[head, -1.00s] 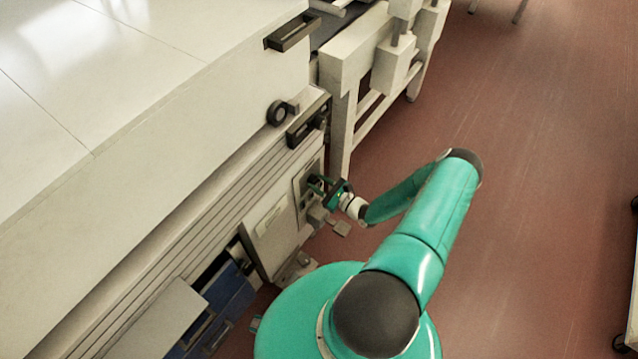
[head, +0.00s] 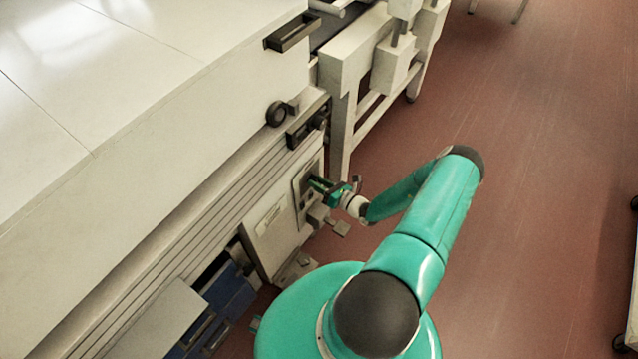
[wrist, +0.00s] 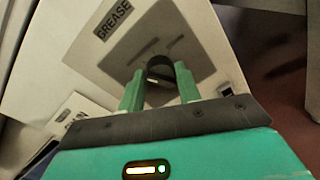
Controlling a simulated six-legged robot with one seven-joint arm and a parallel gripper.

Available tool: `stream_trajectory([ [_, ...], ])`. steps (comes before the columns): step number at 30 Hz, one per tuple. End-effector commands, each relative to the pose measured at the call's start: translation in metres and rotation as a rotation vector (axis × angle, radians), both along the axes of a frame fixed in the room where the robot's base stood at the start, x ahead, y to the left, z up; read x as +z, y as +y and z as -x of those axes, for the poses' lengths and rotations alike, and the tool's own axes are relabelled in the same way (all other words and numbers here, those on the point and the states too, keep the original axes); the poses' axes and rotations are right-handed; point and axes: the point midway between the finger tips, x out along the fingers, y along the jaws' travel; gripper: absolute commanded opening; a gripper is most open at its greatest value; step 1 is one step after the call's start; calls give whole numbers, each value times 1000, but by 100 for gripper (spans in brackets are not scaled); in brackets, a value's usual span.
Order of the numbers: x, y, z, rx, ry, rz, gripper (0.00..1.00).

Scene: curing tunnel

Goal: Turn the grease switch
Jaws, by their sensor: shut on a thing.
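The grease switch (wrist: 160,70) is a dark knob on a grey plate, seen in the wrist view below a label reading GREASE (wrist: 113,20). My gripper (wrist: 160,80) is shut on the knob, with one green finger on each side of it. The wrist view is rolled, so the label runs at a slant. In the head view my gripper (head: 318,186) reaches the panel on the machine's side from the right, and the fingers hide most of the switch there.
A conveyor frame (head: 343,100) stands just beyond the panel.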

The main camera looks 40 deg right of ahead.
Motion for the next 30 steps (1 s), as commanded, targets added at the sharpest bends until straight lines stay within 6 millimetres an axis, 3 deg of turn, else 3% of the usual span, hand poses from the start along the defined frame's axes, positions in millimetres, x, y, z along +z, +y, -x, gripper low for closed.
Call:
stream_trajectory([
  [30, 0, -2, -2, 3, 315, -911, 11],
])
